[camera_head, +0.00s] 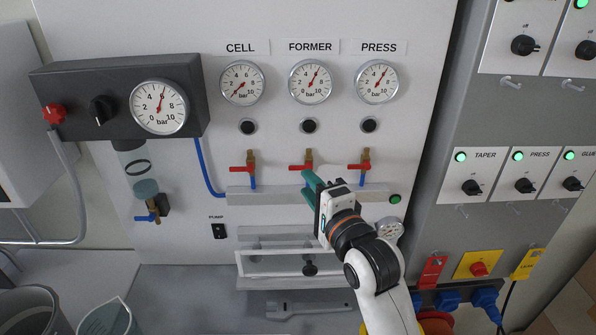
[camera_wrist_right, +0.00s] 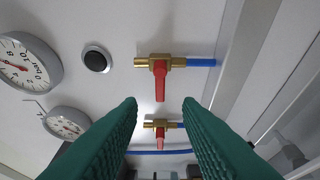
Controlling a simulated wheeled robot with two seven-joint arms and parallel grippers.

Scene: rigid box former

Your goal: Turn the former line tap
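The former line tap (camera_head: 308,160) is a brass valve with a red lever pointing left across its pipe, below the FORMER gauge (camera_head: 311,81). In the right wrist view the tap (camera_wrist_right: 160,65) shows with its lever (camera_wrist_right: 160,85) hanging toward the gap between my fingers. My right gripper (camera_head: 312,182) has green fingers and is just below and in front of this tap. In the wrist view my right gripper (camera_wrist_right: 160,104) is open, with nothing between its fingers. Contact with the lever is not visible. The FORMER gauge needle points upper right. My left gripper is not in view.
Similar taps stand on either side: the CELL tap (camera_head: 251,168) and the PRESS tap (camera_head: 366,166). A grey manifold (camera_head: 262,196) runs beneath them. A blue hose (camera_head: 206,172) curves in from the left. A switch cabinet (camera_head: 432,195) stands at the right.

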